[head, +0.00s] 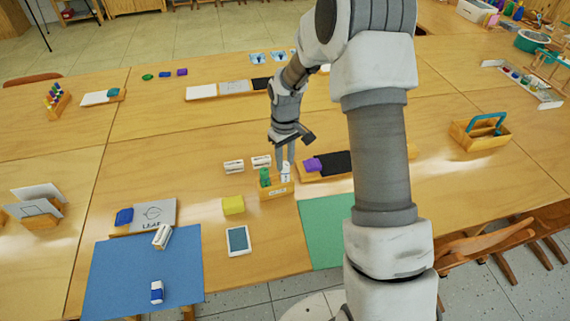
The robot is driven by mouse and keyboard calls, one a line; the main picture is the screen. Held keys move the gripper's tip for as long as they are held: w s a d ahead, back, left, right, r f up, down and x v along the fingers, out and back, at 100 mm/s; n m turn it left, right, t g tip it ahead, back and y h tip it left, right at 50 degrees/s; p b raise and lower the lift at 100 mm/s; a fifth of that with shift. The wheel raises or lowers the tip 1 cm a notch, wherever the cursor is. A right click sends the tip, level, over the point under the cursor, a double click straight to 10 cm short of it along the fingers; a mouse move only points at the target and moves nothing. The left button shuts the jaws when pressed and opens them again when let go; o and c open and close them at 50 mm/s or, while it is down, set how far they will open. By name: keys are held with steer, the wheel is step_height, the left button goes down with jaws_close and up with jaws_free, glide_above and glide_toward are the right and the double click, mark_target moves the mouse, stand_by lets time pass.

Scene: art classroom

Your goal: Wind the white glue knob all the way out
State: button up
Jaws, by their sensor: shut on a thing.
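A small wooden box (277,192) stands near the middle of the table. It holds a green glue stick (265,178) on its left and a white glue stick (287,173) on its right. My gripper (284,160) points down at the white glue stick from above, and its fingers are shut on it. The knob itself is too small to make out, and the fingers partly cover it. The glue stick looks upright in the box.
White erasers (234,167) lie just behind the box. A yellow block (233,205) and a white tablet (238,240) lie front left. A dark board with a purple block (313,164) is close on the right. A green mat (329,228) and blue mat (140,270) lie in front.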

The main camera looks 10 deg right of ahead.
steer(key=m, duration=0.5)
steer(key=shift+b, duration=0.4)
steer(key=m, duration=0.4)
steer(key=o, duration=1.4)
steer(key=shift+o, duration=0.2)
steer(key=n, duration=1.1)
steer(key=shift+p, duration=0.4)
